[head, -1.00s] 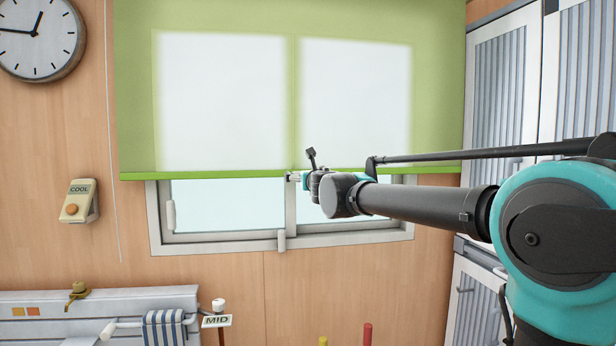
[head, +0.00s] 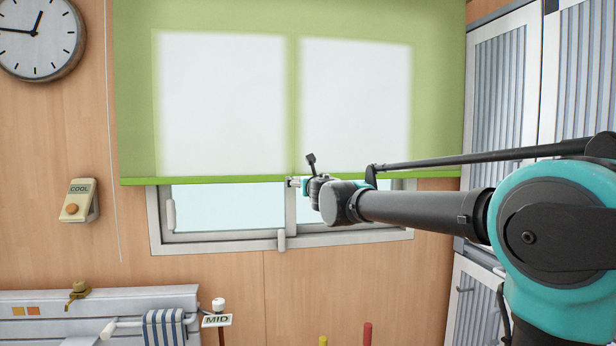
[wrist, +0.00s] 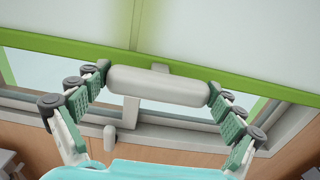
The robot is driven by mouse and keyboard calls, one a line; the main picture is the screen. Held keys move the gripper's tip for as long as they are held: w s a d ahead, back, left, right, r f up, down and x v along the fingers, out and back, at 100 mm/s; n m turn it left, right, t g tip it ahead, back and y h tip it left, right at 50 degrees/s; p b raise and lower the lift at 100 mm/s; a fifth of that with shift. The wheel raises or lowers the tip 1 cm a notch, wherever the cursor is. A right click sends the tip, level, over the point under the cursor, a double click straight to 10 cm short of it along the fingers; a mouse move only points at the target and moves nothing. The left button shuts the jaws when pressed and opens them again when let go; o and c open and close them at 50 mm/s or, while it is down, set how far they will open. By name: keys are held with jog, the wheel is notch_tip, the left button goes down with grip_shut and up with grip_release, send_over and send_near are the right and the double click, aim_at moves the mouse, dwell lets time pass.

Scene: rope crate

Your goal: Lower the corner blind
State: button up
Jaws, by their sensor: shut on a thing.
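The green roller blind (head: 292,100) hangs over the window and covers its upper part. In the wrist view, a pale rounded pull handle (wrist: 158,87) sits at the blind's bottom bar (wrist: 60,63). My gripper (wrist: 158,90) is shut on the handle, with one green-padded finger at each end. In the head view my gripper (head: 293,183) is at the middle of the bar, and my wrist partly hides the handle.
The window (head: 230,239) shows clear panes below the blind. A thin cord (head: 113,150) hangs left of the blind. A COOL switch box (head: 78,201) and a clock (head: 40,40) are on the wall. A tall cabinet (head: 500,80) stands at the right, and a radiator (head: 60,298) is below left.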

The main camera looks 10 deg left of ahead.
notch_tip(320, 180, down, 31)
jog(key=shift+s+f, duration=0.15)
jog(key=o, duration=1.3)
jog(key=shift+o, duration=0.2)
jog(key=shift+f, duration=0.1)
jog(key=v, duration=1.1)
jog(key=shift+s, duration=0.35)
